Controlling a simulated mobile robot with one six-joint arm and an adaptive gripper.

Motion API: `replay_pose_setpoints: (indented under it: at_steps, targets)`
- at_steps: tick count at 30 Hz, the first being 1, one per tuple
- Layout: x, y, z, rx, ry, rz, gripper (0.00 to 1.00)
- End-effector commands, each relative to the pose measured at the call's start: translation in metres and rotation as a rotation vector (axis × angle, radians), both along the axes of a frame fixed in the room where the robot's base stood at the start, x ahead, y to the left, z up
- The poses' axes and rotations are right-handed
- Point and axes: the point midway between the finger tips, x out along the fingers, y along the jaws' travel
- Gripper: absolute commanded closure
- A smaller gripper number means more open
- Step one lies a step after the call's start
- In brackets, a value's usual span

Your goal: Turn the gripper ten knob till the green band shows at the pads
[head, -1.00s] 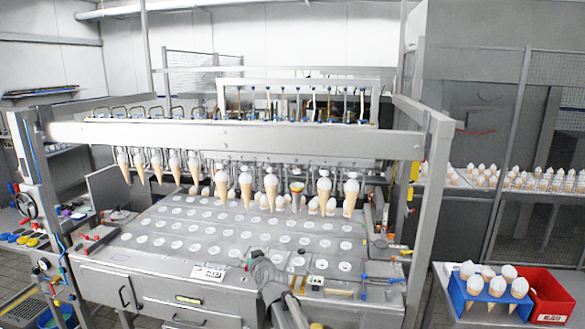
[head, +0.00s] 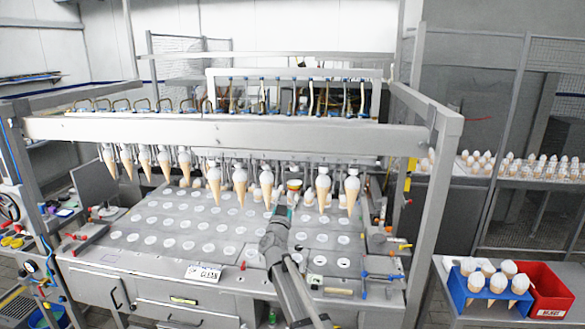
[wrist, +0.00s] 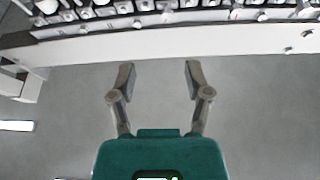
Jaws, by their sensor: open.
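A row of cone grippers hangs under the cross rail in the head view, most holding cones, such as one cone (head: 240,184). One position right of centre has no full cone and shows a small piece with an orange-yellow band (head: 294,186). I cannot tell which one is gripper ten, and its knob and any green band are too small to make out. My gripper (head: 283,212) is over the tray plate, just below that position. In the wrist view my gripper (wrist: 159,80) is open and empty, with plain grey between its fingers.
The long cross rail (head: 150,131) spans above the row. The plate with round holes (head: 180,225) lies below. A blue rack (head: 460,290) with cones and a red bin (head: 545,290) stand at right. A pale beam (wrist: 230,42) with small knobs crosses the wrist view.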

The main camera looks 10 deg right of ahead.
Motion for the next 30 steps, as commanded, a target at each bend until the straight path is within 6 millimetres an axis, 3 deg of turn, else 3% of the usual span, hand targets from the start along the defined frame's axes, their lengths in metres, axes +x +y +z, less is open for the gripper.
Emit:
replay_pose_setpoints:
  at_steps: [6, 14, 30]
  targets:
    - [-0.001, 0.013, 0.0, 0.0, 0.001, 0.017, 0.36]
    - [0.007, 0.015, 0.004, 0.0, 0.0, 0.023, 0.36]
    - [0.069, -0.007, 0.032, 0.0, 0.001, 0.023, 0.36]
